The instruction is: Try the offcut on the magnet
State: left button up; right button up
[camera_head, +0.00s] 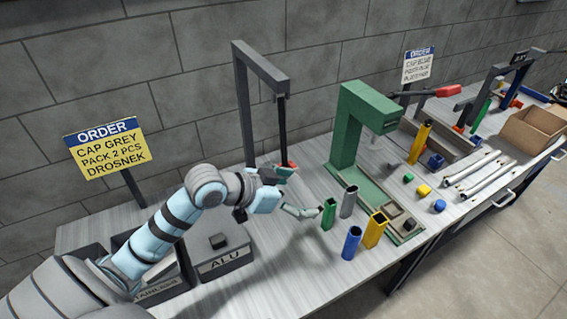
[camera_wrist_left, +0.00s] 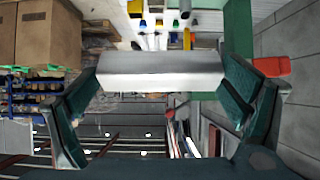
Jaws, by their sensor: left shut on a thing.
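My left gripper (camera_head: 285,190) is shut on a silver-grey offcut, beside the lower end of a dark grey stand. The offcut (camera_wrist_left: 162,70) spans between both finger pads (camera_wrist_left: 165,95) in the left wrist view; its outline is hard to pick out in the head view. A red piece (camera_head: 289,165), probably the magnet, shows at the foot of the stand's hanging rod (camera_head: 283,125), just behind my gripper. A red piece (camera_wrist_left: 271,66) also shows beside the right finger in the left wrist view. I cannot tell whether the offcut touches it. My right gripper is not in view.
Green, grey, blue and yellow tubes (camera_head: 351,243) stand right of my gripper, near a green press (camera_head: 347,125). A cardboard box (camera_head: 532,128) is far right.

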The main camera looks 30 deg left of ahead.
pick_arm(q)
jog(key=shift+s+d+r, duration=0.1)
jog(key=shift+s+d, duration=0.15)
jog(key=shift+d, duration=0.2)
jog(key=shift+s+d+r, duration=0.1)
jog(key=shift+s+d, duration=0.15)
jog(key=shift+d, duration=0.2)
dwell(1.2)
dwell(0.4)
